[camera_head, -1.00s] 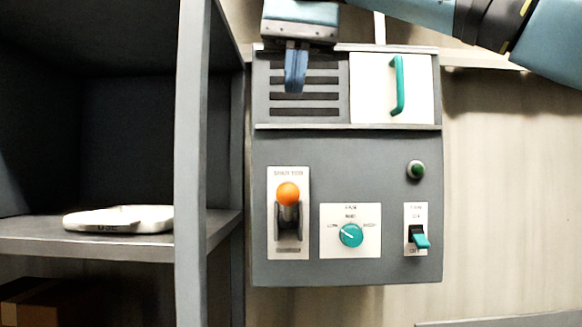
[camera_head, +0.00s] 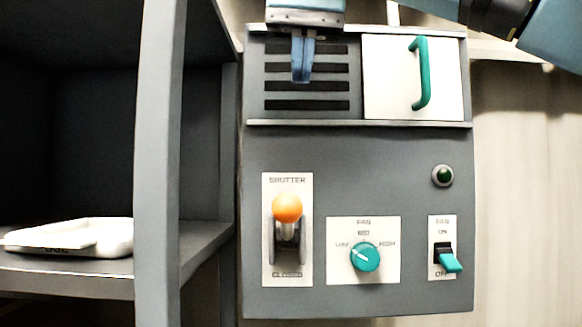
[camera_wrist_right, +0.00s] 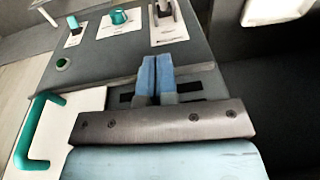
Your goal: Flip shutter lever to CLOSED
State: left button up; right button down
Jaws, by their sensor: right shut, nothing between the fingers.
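The shutter lever has an orange ball knob (camera_head: 287,207) on a metal stem, set on a white plate (camera_head: 302,190) marked SHUTTER at the top. The knob is up near that top label; the lower label is too small to read surely. My right gripper (camera_head: 301,80) is in front of the slotted vent above the lever, its blue fingers together, pointing down and empty. In the right wrist view the fingers (camera_wrist_right: 156,62) are side by side and the lever plate (camera_wrist_right: 168,30) shows beyond them, cut by the top edge. My left gripper is not in view.
The grey panel (camera_head: 350,160) also carries a teal fan knob (camera_head: 365,257), a teal fan switch (camera_head: 450,262), a green button (camera_head: 443,175) and a white door with a teal handle (camera_head: 421,75). A grey shelf (camera_head: 155,180) stands at the left, holding a white tray (camera_head: 118,238).

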send_over(287, 223)
jog(key=w+d, duration=0.1)
jog(key=w, duration=0.3)
notch_tip(287, 223, down, 10)
jog(key=shift+s+a+f, duration=0.1)
jog(key=shift+s+f, duration=0.3)
jog(key=shift+f, duration=0.2)
jog(key=shift+s+a+f, duration=0.1)
jog(key=shift+s+f, duration=0.3)
jog(key=shift+f, duration=0.2)
jog(key=shift+s+f, duration=0.15)
jog(key=shift+f, duration=0.25)
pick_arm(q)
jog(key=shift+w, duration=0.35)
